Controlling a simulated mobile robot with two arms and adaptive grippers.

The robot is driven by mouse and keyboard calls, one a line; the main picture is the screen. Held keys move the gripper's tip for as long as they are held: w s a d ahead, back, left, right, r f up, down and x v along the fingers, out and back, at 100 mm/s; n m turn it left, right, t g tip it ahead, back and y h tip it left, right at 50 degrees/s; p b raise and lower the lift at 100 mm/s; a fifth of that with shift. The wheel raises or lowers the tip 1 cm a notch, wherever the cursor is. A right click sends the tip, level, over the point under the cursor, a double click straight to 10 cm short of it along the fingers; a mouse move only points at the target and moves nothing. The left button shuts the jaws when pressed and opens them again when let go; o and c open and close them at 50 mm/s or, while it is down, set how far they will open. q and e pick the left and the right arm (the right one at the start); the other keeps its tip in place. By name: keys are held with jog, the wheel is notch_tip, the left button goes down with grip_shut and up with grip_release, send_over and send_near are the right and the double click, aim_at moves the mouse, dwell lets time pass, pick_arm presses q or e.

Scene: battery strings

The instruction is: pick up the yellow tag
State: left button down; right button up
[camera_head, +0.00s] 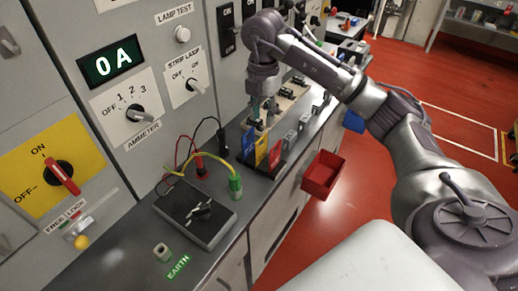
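The yellow tag (262,149) stands upright in a dark holder on the grey counter, between a blue tag (248,141) and a red tag (275,154). My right gripper (262,121) points down just above the tags, with its two fingers apart near the top of the yellow tag. I cannot tell whether the fingertips touch it. My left gripper is not in view.
A dark box with a knob (196,212) and a green plug with a yellow lead (235,186) stand on the counter. A red bin (322,174) hangs at the counter's front edge. The grey switch panel (150,60) rises behind. Red floor is open at right.

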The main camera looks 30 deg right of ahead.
jog(key=p, duration=0.1)
send_over(261, 149)
notch_tip(261, 149, down, 7)
jog(key=shift+w+d+f+p, duration=0.1)
jog(key=shift+d+f+p, duration=0.1)
jog(key=shift+f+p, duration=0.3)
notch_tip(261, 149, down, 4)
jog(key=shift+w+r+p, duration=0.1)
jog(key=shift+p, duration=0.5)
jog(key=shift+f, duration=0.4)
jog(key=shift+c, duration=0.3)
grip_shut()
